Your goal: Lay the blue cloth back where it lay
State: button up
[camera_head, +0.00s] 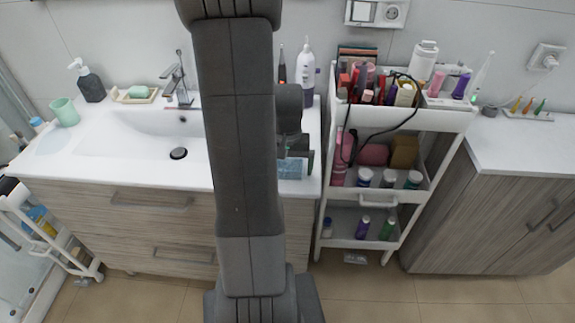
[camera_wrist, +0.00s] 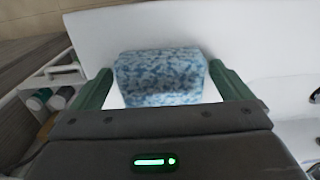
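The blue cloth (camera_wrist: 160,75) is a folded, mottled blue and white block, centred in the wrist view between the two green fingers of my gripper (camera_wrist: 160,82). Both fingertips meet its sides, so my gripper is shut on it. In the camera_head view the cloth (camera_head: 291,169) shows at the right front end of the white washbasin counter (camera_head: 90,160), partly behind my arm. One finger (camera_head: 310,163) stands along its right side. I cannot tell whether the cloth touches the counter or is held just above it.
A white cart (camera_head: 375,198) full of bottles stands close right of the counter. A toothbrush and a white bottle (camera_head: 305,72) stand behind my gripper. The basin (camera_head: 150,130), tap (camera_head: 178,85), soap dish (camera_head: 135,96), dark dispenser (camera_head: 90,83) and green cup (camera_head: 65,111) are to the left.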

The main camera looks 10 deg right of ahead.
aim_at(287, 165)
notch_tip(287, 165, up, 12)
jog(key=shift+r, duration=0.2)
dwell(0.4)
